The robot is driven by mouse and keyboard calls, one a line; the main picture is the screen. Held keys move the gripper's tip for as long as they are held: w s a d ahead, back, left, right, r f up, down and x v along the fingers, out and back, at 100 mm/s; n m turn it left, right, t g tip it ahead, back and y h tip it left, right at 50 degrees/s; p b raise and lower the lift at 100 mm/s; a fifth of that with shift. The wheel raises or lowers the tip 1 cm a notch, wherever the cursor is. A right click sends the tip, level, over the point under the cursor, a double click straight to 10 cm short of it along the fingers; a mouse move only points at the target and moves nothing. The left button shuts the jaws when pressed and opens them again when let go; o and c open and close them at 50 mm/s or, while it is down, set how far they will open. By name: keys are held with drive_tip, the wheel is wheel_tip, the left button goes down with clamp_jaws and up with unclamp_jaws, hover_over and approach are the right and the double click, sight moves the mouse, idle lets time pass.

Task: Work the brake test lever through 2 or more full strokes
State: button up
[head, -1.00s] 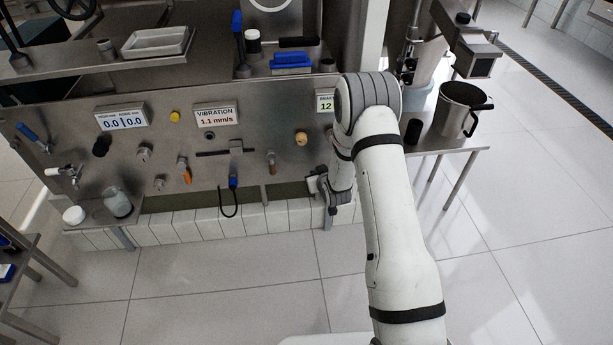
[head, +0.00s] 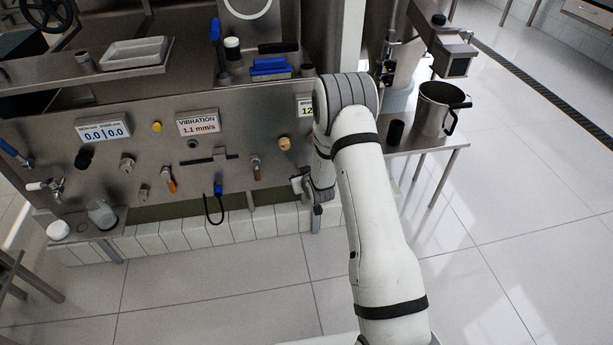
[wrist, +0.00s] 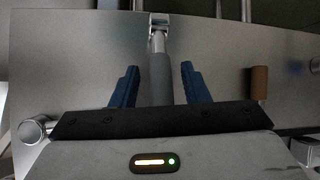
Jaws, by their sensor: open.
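A lever with a grey grip (wrist: 159,78) hangs from a metal bracket on the steel panel in the wrist view; it appears to be the brake test lever. My gripper (wrist: 160,72) is open. Its two blue fingers stand on either side of the grip, with a gap on both sides. The lower part of the grip is hidden behind the gripper body. In the head view my gripper (head: 318,192) is low at the right of the panel, and my arm hides the lever. A display marked 12 (head: 305,107) is partly covered by my arm.
A brown handle (wrist: 259,84) is right of my gripper. A metal jug (head: 437,108) stands on a side table at right. The floor in front is clear.

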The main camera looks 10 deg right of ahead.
drive_tip(key=a+p+v, duration=0.1)
drive_tip(key=v, duration=0.6)
drive_tip(key=shift+s+d+r+p, duration=0.25)
drive_tip(key=shift+s+d+p, duration=0.1)
drive_tip(key=shift+d, duration=0.15)
drive_tip(key=s+d+r+g+h+p, duration=0.1)
drive_tip(key=s+r+p, duration=0.2)
drive_tip(key=r, duration=0.6)
drive_tip(key=s+d+r+m+g+p, duration=0.15)
drive_tip(key=r+p, duration=0.25)
drive_tip(key=r, duration=0.5)
drive_tip(key=s+r+g+h+p, duration=0.1)
drive_tip(key=s+r+p, duration=0.25)
drive_tip(key=r, duration=0.55)
drive_tip(key=s+r+m+g+p, duration=0.1)
drive_tip(key=s+r+g+p, duration=0.4)
drive_tip(key=s+r, duration=1.8)
drive_tip(key=s+p, duration=0.3)
drive_tip(key=p, duration=0.2)
drive_tip(key=shift+d, duration=0.4)
